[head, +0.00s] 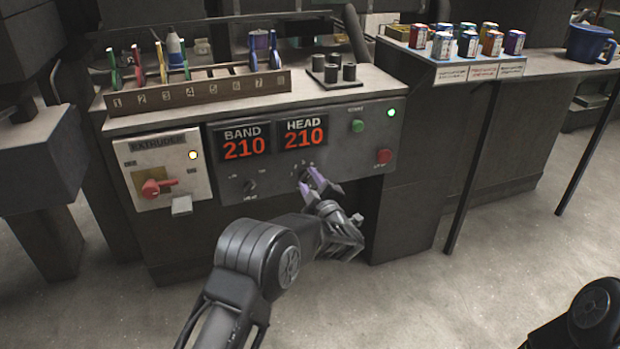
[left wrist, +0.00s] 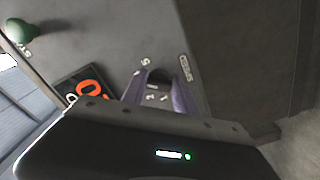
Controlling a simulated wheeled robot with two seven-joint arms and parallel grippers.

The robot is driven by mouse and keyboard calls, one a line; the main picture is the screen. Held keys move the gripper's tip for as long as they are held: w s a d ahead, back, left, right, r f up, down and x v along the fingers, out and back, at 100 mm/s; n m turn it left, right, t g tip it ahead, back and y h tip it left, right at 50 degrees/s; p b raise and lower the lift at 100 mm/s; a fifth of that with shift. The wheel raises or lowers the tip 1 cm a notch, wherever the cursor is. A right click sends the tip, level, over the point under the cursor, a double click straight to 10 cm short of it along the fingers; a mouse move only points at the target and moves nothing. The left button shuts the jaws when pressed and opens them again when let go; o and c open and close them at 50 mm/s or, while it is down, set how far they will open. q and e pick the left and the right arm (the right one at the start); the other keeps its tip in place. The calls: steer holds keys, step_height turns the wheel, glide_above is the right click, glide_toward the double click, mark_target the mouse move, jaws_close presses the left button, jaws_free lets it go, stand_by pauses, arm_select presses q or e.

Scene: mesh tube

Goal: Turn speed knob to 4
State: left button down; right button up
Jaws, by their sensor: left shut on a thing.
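The speed knob (head: 304,175) is a small dark dial on the front panel, below the HEAD display. My left gripper (head: 312,184) has its purple fingers at the knob and is shut on it. My right gripper is out of view; only part of that arm shows at the lower right.
The BAND display (head: 243,142) and HEAD display (head: 303,132) both read 210. A second knob (head: 250,186) is to the left. A green button (head: 358,126) and a red button (head: 384,156) are to the right. A red switch (head: 152,188) is on the EXTRUDER panel.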

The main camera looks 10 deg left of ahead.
arm_select(q)
steer(key=shift+f+m, duration=0.1)
steer(key=shift+m, duration=0.2)
steer(key=c, duration=1)
jaws_free()
steer(key=shift+o, duration=0.2)
steer(key=shift+s, duration=0.1)
steer(key=p+v, duration=0.1)
steer(key=v, duration=0.6)
steer(key=shift+s+d+p, duration=0.25)
steer(key=shift+s+p, duration=0.05)
steer(key=shift+p, duration=0.05)
